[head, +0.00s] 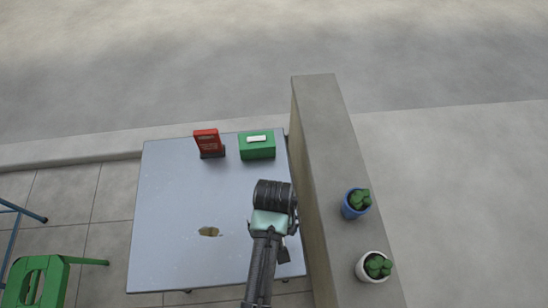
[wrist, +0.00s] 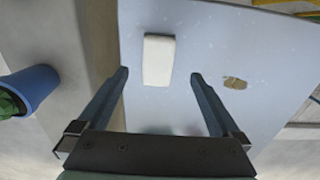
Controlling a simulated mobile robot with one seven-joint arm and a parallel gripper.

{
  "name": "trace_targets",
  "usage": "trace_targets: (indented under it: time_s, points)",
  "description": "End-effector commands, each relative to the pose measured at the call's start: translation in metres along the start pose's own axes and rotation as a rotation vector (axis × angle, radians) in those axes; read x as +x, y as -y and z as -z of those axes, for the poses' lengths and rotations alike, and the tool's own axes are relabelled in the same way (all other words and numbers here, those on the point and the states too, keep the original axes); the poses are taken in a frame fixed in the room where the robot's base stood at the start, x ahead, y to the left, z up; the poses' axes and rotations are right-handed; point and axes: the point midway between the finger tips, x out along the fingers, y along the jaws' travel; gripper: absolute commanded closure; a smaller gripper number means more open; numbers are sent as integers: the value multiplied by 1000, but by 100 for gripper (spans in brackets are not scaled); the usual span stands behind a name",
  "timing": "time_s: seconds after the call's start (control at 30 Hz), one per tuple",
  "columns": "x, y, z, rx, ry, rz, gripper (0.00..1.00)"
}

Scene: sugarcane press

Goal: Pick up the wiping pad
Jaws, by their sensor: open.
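The wiping pad (wrist: 159,60) shows in the wrist view as a small white rounded block lying on the pale blue-grey table (wrist: 215,45). My gripper (wrist: 159,75) is open and empty above the table, and the pad appears between and just beyond its fingertips. No contact shows. In the head view my arm covers the pad and the gripper fingers. A brown stain (wrist: 235,83) lies on the table to the right of the pad; it also shows in the head view (head: 209,231).
A red box (head: 207,142) and a green tissue box (head: 257,146) stand at the table's far edge. A concrete wall (head: 325,150) runs along the right side, bearing a blue pot (head: 351,209) and a white pot (head: 368,268). A green stool (head: 38,283) stands left. The table's left half is mostly clear.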

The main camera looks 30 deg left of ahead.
Motion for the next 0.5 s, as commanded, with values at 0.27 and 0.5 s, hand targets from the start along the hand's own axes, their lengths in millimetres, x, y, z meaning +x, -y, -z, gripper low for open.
trace_targets:
  time_s: [0.27,0.5]
  points:
    - [34,0,1,1,-3,-1,0]
    - [66,-2,0,1,-2,0,0]
